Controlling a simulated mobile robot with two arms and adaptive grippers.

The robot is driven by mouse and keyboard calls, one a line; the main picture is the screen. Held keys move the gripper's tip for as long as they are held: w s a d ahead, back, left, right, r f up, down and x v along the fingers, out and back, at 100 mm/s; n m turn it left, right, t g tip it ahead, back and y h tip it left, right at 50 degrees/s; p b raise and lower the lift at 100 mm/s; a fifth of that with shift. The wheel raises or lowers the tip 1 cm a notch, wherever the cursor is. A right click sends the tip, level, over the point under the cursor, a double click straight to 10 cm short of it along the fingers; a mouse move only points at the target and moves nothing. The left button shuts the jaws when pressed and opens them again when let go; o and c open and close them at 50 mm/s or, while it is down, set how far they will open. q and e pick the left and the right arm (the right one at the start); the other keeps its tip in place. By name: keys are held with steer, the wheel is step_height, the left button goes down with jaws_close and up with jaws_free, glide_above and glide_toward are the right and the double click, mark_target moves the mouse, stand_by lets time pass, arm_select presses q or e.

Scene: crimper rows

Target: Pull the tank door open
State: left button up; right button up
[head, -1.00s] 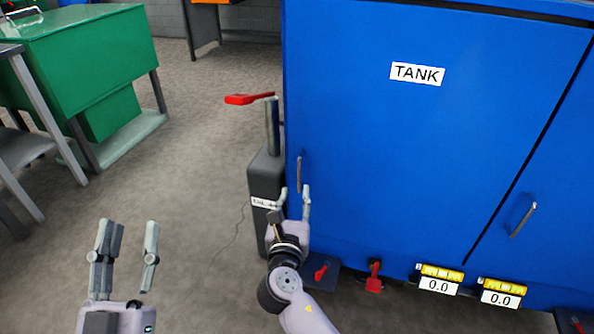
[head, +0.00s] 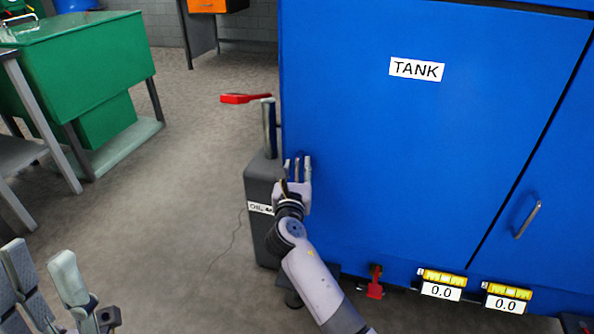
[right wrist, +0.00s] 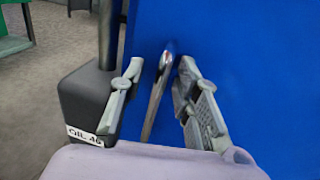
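The tank door (head: 400,150) is a blue panel with a white TANK label (head: 417,69), and it looks closed. Its metal handle (head: 297,169) is a vertical bar at the door's left edge. My right gripper (head: 297,163) is at this handle with its fingers apart. In the right wrist view the handle (right wrist: 158,90) stands between the two open fingers of the gripper (right wrist: 158,92), and I see a gap on each side of it. My left gripper (head: 42,275) is open and empty over the floor at the lower left.
A dark oil container (head: 262,205) with a red lever (head: 246,98) stands just left of the door. Another handle (head: 527,220) is on the neighbouring blue panel. Gauges (head: 441,284) and a red valve (head: 375,284) sit below. A green cabinet (head: 85,60) is at left; floor between is clear.

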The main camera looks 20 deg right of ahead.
steer(key=shift+c, duration=0.6)
jaws_close()
steer(key=shift+r, duration=0.1)
stand_by(0.3)
